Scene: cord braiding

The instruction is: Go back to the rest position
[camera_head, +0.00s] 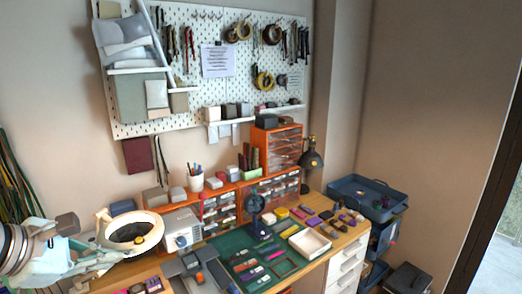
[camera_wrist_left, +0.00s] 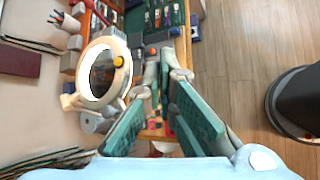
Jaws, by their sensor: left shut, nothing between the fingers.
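My left gripper (camera_head: 104,259) comes in from the left edge at the lower left, in front of the left end of the workbench. Its fingers point right, close to the white ring of a magnifier lamp (camera_head: 107,227); I cannot tell whether they touch it. In the left wrist view, the gripper (camera_wrist_left: 161,60) shows its teal finger pads converging at the tips, shut with nothing between them. The lamp ring (camera_wrist_left: 129,68) is just left of the fingers there. My right gripper is in neither view.
The wooden workbench (camera_head: 347,241) holds a green mat (camera_head: 229,245), small coloured pieces, a white box (camera_head: 310,243) and orange drawer units (camera_head: 277,150). A white pegboard (camera_head: 203,70) hangs behind. A blue tray cart (camera_head: 368,193) stands right. Bare floor (camera_wrist_left: 240,55) lies beside the bench.

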